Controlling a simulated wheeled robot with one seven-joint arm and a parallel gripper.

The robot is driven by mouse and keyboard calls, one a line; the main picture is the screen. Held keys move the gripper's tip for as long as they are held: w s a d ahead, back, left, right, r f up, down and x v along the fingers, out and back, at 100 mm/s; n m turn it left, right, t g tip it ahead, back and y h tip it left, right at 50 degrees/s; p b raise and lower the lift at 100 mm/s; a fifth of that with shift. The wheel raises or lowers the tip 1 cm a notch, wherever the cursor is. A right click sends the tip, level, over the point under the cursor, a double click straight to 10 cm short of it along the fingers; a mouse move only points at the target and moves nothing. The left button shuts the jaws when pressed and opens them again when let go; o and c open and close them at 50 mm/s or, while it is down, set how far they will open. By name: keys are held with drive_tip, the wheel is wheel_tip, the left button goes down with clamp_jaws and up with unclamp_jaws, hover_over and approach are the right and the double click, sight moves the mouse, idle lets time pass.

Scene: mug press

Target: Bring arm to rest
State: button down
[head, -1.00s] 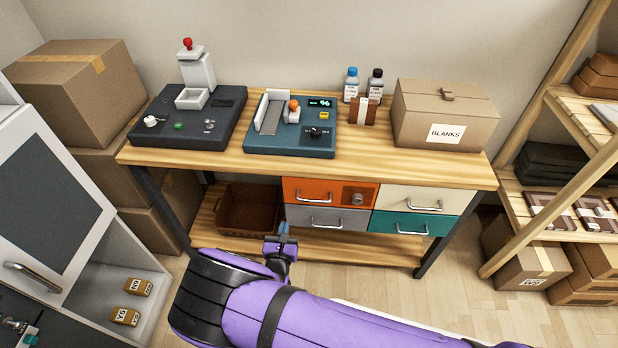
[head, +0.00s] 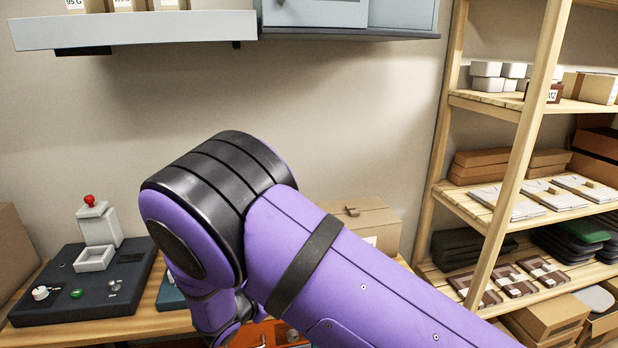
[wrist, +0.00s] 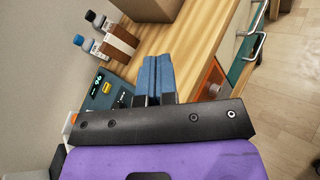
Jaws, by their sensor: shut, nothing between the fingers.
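My purple arm (head: 330,265) is raised and bent across the middle of the head view, with its black-banded joint in front of the bench. My gripper (wrist: 157,77) shows in the wrist view as two blue fingers lying side by side, shut and empty. It is over or just off the wooden bench top, with no contact that I can make out. In the head view the gripper is hidden by the arm.
The dark press (head: 85,285) with a red knob stands at the left of the bench. The teal device (wrist: 108,92), two bottles and a cardboard box (head: 365,218) are near the gripper side. A wooden shelf rack (head: 535,130) is at right, and a wall shelf (head: 135,30) above.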

drive_tip(key=s+d+r+m+g+y, duration=0.15)
drive_tip(key=d+r+m+g, duration=0.45)
drive_tip(key=d+r, duration=0.65)
drive_tip(key=s+d+r+m+g, duration=0.2)
drive_tip(key=d+r+m+g, duration=0.35)
drive_tip(key=d+r, duration=0.75)
drive_tip(key=s+d+r+m+y, duration=0.3)
drive_tip(key=s+d+r+m, duration=0.4)
drive_tip(key=s+d, duration=0.4)
drive_tip(key=s+d+r+m+t+y, duration=0.1)
drive_tip(key=s+m+t+y, duration=0.1)
drive_tip(key=s, duration=0.5)
drive_tip(key=s+d+r+m+t+y, duration=0.1)
drive_tip(key=s+r+m+t, duration=0.1)
drive_tip(key=s, duration=0.5)
drive_tip(key=shift+d+r+m+y, duration=0.15)
drive_tip(key=shift+d+m+y, duration=0.25)
drive_tip(key=shift+m, duration=0.25)
